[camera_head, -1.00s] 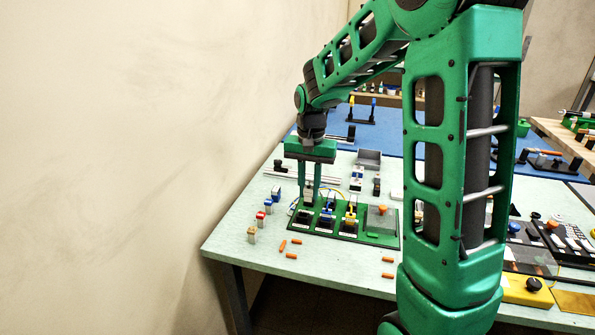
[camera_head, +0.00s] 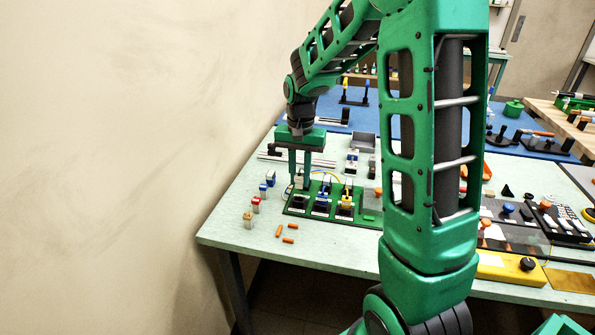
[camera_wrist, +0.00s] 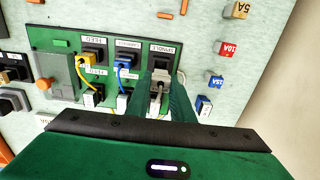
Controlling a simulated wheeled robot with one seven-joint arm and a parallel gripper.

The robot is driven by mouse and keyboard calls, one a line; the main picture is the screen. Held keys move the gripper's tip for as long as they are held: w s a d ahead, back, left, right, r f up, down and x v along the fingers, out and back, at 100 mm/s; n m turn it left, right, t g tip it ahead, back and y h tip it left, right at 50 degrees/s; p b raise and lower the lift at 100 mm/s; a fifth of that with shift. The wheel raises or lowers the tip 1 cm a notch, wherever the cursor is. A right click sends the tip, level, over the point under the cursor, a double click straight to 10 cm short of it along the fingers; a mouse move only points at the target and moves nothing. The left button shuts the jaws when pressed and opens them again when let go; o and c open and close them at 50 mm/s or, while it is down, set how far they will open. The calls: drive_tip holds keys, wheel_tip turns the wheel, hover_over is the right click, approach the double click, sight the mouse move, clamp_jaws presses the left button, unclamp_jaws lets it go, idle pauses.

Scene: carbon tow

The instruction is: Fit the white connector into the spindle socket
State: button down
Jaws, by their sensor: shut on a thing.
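The green board (camera_head: 312,212) carries a row of dark sockets with labels. The spindle socket (camera_wrist: 160,60) is at the right end of the row in the wrist view. My gripper (camera_wrist: 161,82) is shut on the white connector (camera_wrist: 160,78), whose grey cable runs back between the fingers. The connector is right beside the spindle socket; I cannot tell whether it has entered. In the head view my gripper (camera_head: 299,186) points down over the board's left end. A blue connector (camera_wrist: 122,63) and a yellow connector (camera_wrist: 86,61) are at the other two sockets.
Labelled blocks, including a red one (camera_wrist: 227,48) and a blue one (camera_wrist: 203,105), stand beside the board. Orange pegs (camera_head: 289,240) lie on the pale table (camera_head: 230,228) in front. A grey tray (camera_head: 363,142) is behind.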

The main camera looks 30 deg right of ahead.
sight(299, 184)
drive_tip(key=shift+a+f, duration=0.1)
drive_tip(key=shift+f, duration=1.5)
drive_tip(key=shift+f, duration=0.85)
idle(0.5)
drive_tip(key=c, duration=1.5)
unclamp_jaws()
drive_tip(key=shift+o, duration=0.2)
drive_tip(key=shift+r, duration=0.1)
wheel_tip(299, 184, up, 11)
drive_tip(key=shift+f, duration=0.2)
